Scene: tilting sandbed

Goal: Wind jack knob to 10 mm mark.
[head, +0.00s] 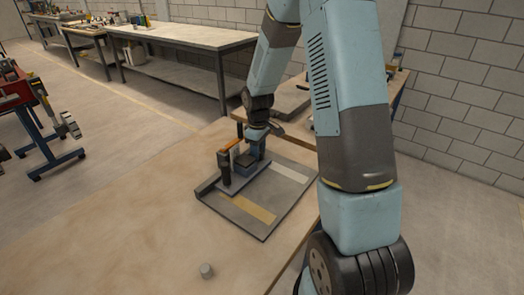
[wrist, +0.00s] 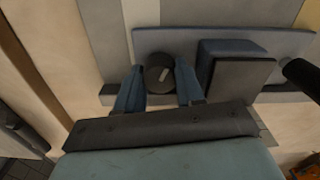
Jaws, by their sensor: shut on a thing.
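The jack knob (wrist: 160,74) is a round black knob with a pale pointer line on its face, seen in the wrist view. My gripper (wrist: 158,70) has its two blue fingers on the left and right sides of the knob, shut on it. The pale line tilts slightly to the right of upright. In the head view my gripper (head: 256,134) is at the back of the sandbed rig, and the knob cannot be made out there. No 10 mm mark or scale is legible in either view.
The grey sandbed tray (head: 238,216) lies on the wooden table (head: 150,230). A dark post (head: 225,168) and an orange part (head: 231,147) stand close to my gripper. The table's left side is clear.

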